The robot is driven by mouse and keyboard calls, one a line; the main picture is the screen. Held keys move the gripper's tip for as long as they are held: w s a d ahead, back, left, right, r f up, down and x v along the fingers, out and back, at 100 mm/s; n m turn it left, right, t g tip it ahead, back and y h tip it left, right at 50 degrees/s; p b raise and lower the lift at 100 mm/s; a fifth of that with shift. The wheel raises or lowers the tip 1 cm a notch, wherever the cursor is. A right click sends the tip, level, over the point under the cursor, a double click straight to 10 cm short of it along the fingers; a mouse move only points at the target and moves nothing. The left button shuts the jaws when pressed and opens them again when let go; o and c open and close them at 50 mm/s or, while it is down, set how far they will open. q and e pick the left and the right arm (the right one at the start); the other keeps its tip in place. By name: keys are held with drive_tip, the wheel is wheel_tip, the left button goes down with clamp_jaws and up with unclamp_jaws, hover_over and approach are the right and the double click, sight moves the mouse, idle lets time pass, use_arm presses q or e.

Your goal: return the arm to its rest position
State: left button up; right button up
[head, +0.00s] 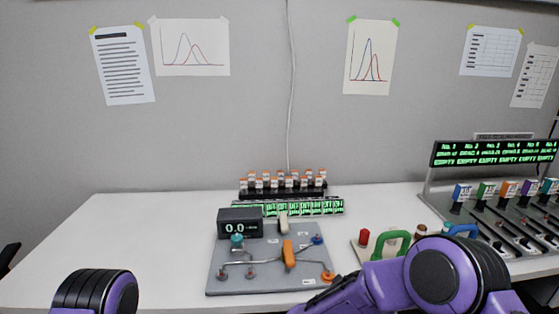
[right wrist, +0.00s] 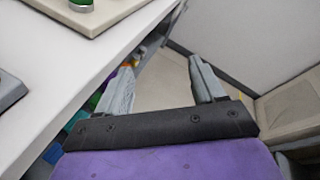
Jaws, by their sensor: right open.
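My right gripper (right wrist: 160,66) shows in the right wrist view. Its two grey fingers are apart with nothing between them. It hangs beside the edge of a white table, over open space. In the head view, my purple and black right arm (head: 385,285) crosses the lower right, in front of the table's near edge; its gripper cannot be made out there. Part of my left arm (head: 95,291) shows at the lower left, and my left gripper is out of view.
On the white table (head: 120,235) stand a grey board (head: 222,280) with a black display (head: 240,222) reading 0.0, a vial rack (head: 285,188), a green handle (head: 390,240) and a sorting station (head: 493,153). Colourful items (right wrist: 85,115) lie below the table edge. The table's left side is clear.

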drive_tip(key=s+d+f+n+t+y, duration=0.1)
drive_tip(key=s+d+f+n+y, duration=0.1)
drive_tip(key=s+f+n, duration=0.45)
drive_tip(key=s+d+f+n+t+y, duration=0.15)
drive_tip(key=f+n, duration=0.25)
drive_tip(key=n, duration=0.5)
drive_tip(key=s+d+f+n+t+y, duration=0.1)
drive_tip(key=s+d+f+n+y, duration=0.15)
drive_tip(key=f+n, duration=0.4)
drive_tip(key=s+f+n+g+y, duration=0.2)
drive_tip(key=s+n, duration=0.5)
drive_tip(key=s, duration=0.3)
drive_tip(key=s+d+f+n+g+y, duration=0.1)
drive_tip(key=s+n+g+y, duration=0.1)
drive_tip(key=s+n, duration=0.6)
drive_tip(key=shift+s+d+f+g+y, duration=0.25)
drive_tip(key=shift+s+f+g+y, duration=0.1)
drive_tip(key=shift+s+g, duration=0.5)
